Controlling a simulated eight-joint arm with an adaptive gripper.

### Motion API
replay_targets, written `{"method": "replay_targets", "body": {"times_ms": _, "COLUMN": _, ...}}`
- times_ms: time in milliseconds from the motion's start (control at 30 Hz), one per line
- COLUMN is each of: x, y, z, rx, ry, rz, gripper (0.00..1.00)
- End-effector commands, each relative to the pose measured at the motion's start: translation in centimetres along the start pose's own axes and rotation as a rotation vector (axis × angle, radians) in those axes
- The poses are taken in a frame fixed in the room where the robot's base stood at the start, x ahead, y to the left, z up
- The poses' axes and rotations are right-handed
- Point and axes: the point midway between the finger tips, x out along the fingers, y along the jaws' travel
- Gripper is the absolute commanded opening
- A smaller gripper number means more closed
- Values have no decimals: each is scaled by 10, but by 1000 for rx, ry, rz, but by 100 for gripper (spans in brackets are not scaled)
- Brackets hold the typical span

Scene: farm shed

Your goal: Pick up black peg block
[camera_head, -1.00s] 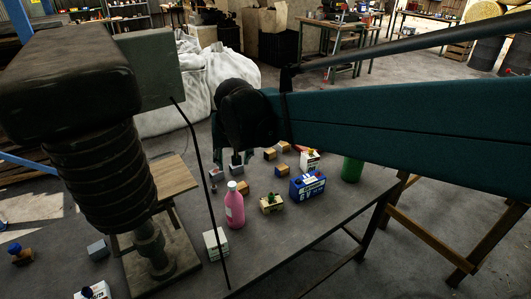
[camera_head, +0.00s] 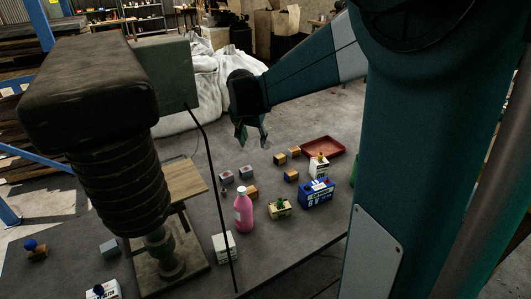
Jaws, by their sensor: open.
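My gripper (camera_head: 252,138) hangs above the far side of the table (camera_head: 300,230), fingers spread and empty. Below and to its right stand small wooden blocks: one (camera_head: 279,159) with a dark top, one (camera_head: 294,153) beside it, and one (camera_head: 291,176) with a bluish top nearer. Another wooden block (camera_head: 252,192) stands by the pink bottle. Two grey blocks (camera_head: 246,173) (camera_head: 227,177) stand below my gripper. The pegs are too small to tell which is black. My gripper is apart from all the blocks.
A red tray (camera_head: 322,147) lies at the far right of the blocks. A pink bottle (camera_head: 243,212), a blue battery box (camera_head: 317,193), a white carton (camera_head: 319,167) and a white box (camera_head: 224,247) stand nearby. A tall column-like machine (camera_head: 120,160) blocks the left.

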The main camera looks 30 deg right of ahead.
Motion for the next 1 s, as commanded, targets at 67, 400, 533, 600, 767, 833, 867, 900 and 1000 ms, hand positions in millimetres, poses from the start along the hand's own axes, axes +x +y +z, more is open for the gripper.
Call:
{"method": "replay_targets", "body": {"times_ms": 67, "x": 12, "y": -2, "z": -13, "rx": 30, "ry": -3, "rz": 16, "gripper": 41}}
{"method": "replay_targets", "body": {"times_ms": 400, "x": 70, "y": -4, "z": -59, "rx": 161, "ry": -9, "rz": 81, "gripper": 41}}
{"method": "replay_targets", "body": {"times_ms": 533, "x": 94, "y": -2, "z": -75, "rx": 212, "ry": -10, "rz": 108, "gripper": 41}}
{"method": "replay_targets", "body": {"times_ms": 600, "x": 107, "y": -1, "z": -84, "rx": 239, "ry": -10, "rz": 122, "gripper": 41}}
{"method": "replay_targets", "body": {"times_ms": 767, "x": 138, "y": 3, "z": -100, "rx": 301, "ry": -10, "rz": 153, "gripper": 41}}
{"method": "replay_targets", "body": {"times_ms": 833, "x": 152, "y": 5, "z": -108, "rx": 329, "ry": -9, "rz": 167, "gripper": 41}}
{"method": "replay_targets", "body": {"times_ms": 867, "x": 158, "y": 6, "z": -111, "rx": 340, "ry": -8, "rz": 173, "gripper": 41}}
{"method": "replay_targets", "body": {"times_ms": 900, "x": 167, "y": 8, "z": -115, "rx": 357, "ry": -7, "rz": 182, "gripper": 41}}
{"method": "replay_targets", "body": {"times_ms": 1000, "x": 188, "y": 12, "z": -123, "rx": 396, "ry": -5, "rz": 202, "gripper": 41}}
